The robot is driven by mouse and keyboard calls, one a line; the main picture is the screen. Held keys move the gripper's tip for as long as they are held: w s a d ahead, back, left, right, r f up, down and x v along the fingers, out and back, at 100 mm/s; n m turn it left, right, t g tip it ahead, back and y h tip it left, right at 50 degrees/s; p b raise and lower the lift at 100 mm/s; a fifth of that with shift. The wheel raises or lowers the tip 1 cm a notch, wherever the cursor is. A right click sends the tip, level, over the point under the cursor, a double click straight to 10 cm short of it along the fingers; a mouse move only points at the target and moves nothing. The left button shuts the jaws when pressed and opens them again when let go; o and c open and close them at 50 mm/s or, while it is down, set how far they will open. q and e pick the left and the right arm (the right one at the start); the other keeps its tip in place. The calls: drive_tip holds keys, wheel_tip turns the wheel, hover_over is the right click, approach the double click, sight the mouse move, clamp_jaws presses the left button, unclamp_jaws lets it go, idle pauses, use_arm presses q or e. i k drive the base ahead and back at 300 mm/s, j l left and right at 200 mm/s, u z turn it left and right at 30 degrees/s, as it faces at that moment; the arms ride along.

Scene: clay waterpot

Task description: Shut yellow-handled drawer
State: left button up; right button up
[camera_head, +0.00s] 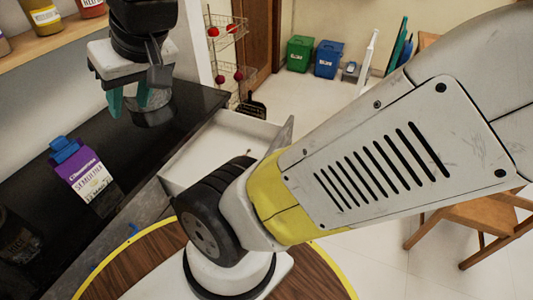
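The drawer (221,137) is pulled out from under the black counter, its pale inside showing and a small mark or object on its floor. Its front panel (287,131) is seen nearly edge-on, at the right end. The yellow handle is not visible, and my arm covers the near part of the drawer.
A purple and white carton (84,175) with a blue cap stands on the black counter (105,135). A shelf with jars is at upper left. A wire rack (229,75) stands beyond the drawer. Wooden chair (480,222) at right; green and blue bins (328,59) farther back. Open floor lies beyond.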

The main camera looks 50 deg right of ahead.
sight(228, 134)
drive_tip(key=z, duration=1.8)
drive_tip(key=k, duration=0.1)
